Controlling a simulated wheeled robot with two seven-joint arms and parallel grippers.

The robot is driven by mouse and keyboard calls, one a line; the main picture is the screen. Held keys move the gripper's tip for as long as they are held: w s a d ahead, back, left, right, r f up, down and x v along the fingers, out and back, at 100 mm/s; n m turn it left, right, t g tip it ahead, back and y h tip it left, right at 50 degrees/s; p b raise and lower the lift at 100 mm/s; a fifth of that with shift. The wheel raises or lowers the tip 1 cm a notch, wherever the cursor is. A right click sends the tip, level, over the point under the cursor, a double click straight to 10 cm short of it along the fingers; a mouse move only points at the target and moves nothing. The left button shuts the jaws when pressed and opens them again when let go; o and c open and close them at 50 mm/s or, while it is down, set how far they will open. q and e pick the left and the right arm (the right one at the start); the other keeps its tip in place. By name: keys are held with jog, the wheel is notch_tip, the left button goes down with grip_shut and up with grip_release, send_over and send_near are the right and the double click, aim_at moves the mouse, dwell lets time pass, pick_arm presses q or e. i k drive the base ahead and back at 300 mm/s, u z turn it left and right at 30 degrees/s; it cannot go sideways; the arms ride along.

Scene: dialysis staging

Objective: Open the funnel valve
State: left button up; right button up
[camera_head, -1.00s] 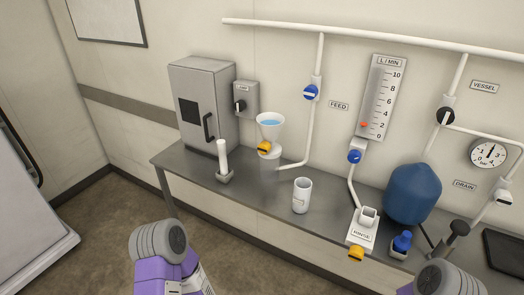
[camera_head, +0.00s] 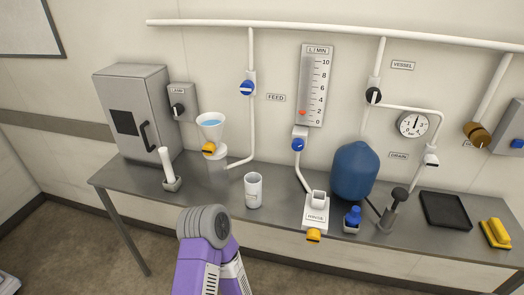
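The funnel (camera_head: 210,126) is a clear white cone with blue liquid in it, standing at the back left of the steel table. Its valve has a yellow-orange handle (camera_head: 208,149) at the funnel's base, on the front left side. A white pipe (camera_head: 240,162) runs from the funnel base to the right and up the wall. One purple and grey link of my arm shows at the bottom centre, well in front of the table and apart from the funnel. Neither of my grippers shows.
A grey cabinet (camera_head: 134,113) and a white post (camera_head: 167,164) stand left of the funnel. A white cup (camera_head: 253,190) stands to its front right. Further right are the rinse block (camera_head: 316,212), a blue vessel (camera_head: 354,171) and a black tray (camera_head: 446,210). The table front between post and cup is clear.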

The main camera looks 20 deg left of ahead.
aim_at(209, 148)
jog(key=z, duration=1.25)
jog(key=k, duration=0.9)
jog(key=u, duration=1.7)
jog(key=i, duration=0.35)
jog(key=z, duration=0.05)
